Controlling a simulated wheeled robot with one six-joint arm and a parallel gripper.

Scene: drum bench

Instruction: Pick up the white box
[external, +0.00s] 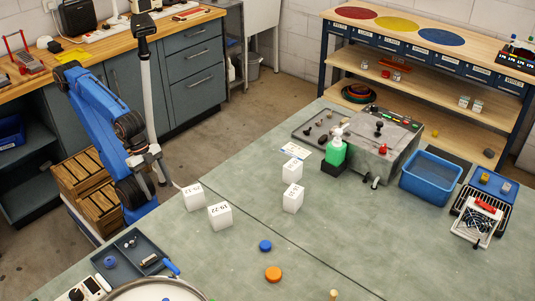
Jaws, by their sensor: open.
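Several small white boxes with dark print stand on the grey-green bench. One white box (193,201) is nearest my arm, and a second white box (220,218) is just right of it. Two more, an upper white box (292,176) and a lower white box (293,203), stand close together near the middle; the upper one partly overlaps the lower one in view. My gripper (168,176) is open and seems empty, left of and above the nearest box, apart from it. Its fingertips are small and hard to make out. I cannot tell which white box is meant.
A green pump bottle (336,150) and a grey machine (372,150) stand behind the middle boxes. A blue bin (431,178) is at the right. A blue disc (265,246) and an orange disc (273,274) lie in front. A grey tray (130,262) sits front left.

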